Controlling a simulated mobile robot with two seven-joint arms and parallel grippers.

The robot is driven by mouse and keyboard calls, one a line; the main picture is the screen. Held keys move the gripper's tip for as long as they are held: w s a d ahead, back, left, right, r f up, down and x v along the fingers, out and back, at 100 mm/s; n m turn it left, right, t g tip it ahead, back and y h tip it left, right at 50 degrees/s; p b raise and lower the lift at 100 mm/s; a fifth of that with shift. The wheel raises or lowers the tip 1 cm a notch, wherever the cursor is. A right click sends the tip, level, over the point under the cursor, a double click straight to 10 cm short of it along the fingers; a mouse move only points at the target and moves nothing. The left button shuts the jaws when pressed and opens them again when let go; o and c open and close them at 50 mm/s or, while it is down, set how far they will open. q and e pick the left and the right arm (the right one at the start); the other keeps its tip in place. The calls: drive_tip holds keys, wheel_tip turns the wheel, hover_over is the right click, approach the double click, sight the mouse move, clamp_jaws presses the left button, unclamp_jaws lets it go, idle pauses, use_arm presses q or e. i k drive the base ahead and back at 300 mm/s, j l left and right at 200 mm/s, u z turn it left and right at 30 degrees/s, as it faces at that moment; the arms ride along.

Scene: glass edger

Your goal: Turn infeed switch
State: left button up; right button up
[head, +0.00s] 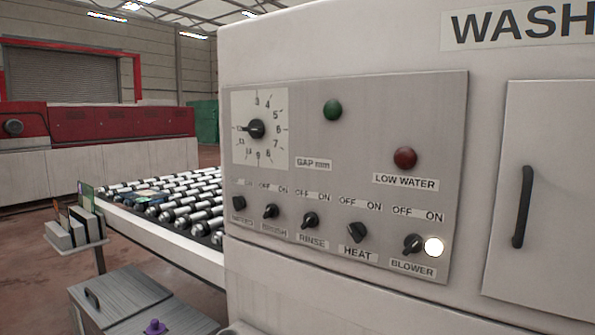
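The infeed switch (238,203) is a small black knob at the left end of the bottom row on the grey control panel (375,120). Its label below is small and hard to read, and which way the knob points is not clear. To its right, in the same row, are similar black knobs: brush (271,211), rinse (310,220), heat (356,232) and blower (413,243), with OFF and ON marks above. Neither of my grippers shows in the head view.
A gap dial (256,129), a green button or lamp (333,110), a red low water lamp (405,158) and a bright white lamp (434,247) are on the panel. A roller conveyor (180,200) lies left. A door handle (522,207) sticks out at right.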

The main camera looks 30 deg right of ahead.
sight(239, 203)
drive_tip(key=i+j+z, duration=0.5)
drive_tip(key=i+j, duration=0.15)
drive_tip(key=i, duration=0.1)
